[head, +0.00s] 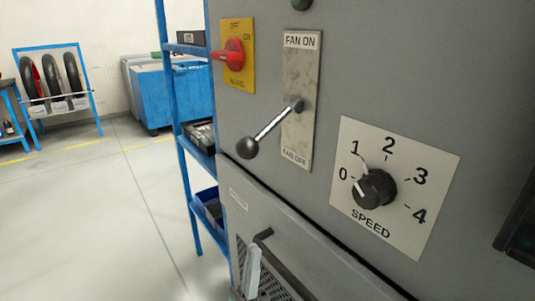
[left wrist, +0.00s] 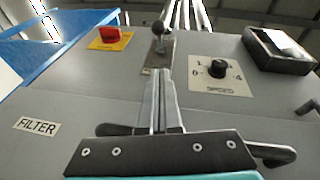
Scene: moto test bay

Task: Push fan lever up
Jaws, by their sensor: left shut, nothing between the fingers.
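The fan lever (head: 272,127) is a metal rod with a black ball knob (head: 247,148). It sticks out of a pale plate (head: 300,70) marked FAN ON at the top and FAN OFF at the bottom. In the head view the rod slants down and left from its pivot. In the left wrist view the lever knob (left wrist: 158,27) shows beyond the fingertips. My left gripper (head: 254,248) is shut and empty, below the knob and apart from it in the head view. Its closed fingers also show in the left wrist view (left wrist: 160,74). My right gripper is in neither view.
A red rotary switch (head: 231,54) on a yellow plate is left of the lever. A SPEED dial (head: 374,187) is to its right. A black handle (head: 285,266) and a grille are on the lower panel near my gripper. A blue shelf (head: 190,150) stands left of the cabinet.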

